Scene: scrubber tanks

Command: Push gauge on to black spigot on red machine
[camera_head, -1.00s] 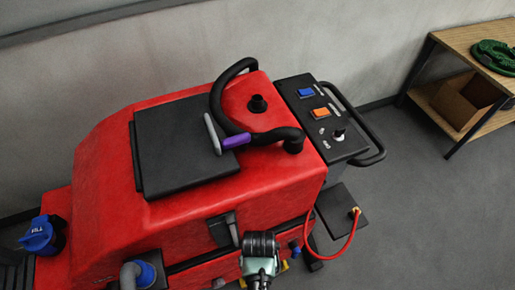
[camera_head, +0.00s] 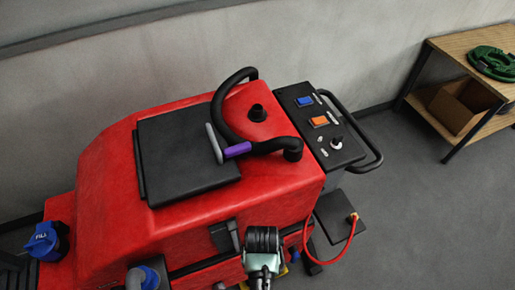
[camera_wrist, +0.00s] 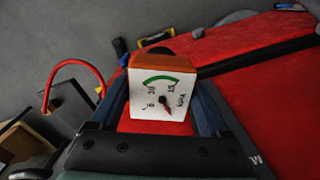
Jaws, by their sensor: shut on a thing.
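The gauge (camera_wrist: 158,100) has a white square face with a green arc and a red needle, and an orange-brown top side. My gripper (camera_wrist: 163,78) is shut on it, with the dark blue fingers at its left and right. In the head view, my gripper's end shows low at the machine's near side, and the gauge is hidden there. The red machine (camera_head: 105,185) fills the middle of the head view. A short black spigot (camera_head: 258,113) stands upright on its top, towards the back right, clear of my gripper.
A thick black hose (camera_head: 222,112) curves beside the spigot. The control panel (camera_head: 322,125) and rail are at right. A red hose (camera_head: 351,233) hangs at the near right. A wooden table (camera_head: 445,45) stands farther right.

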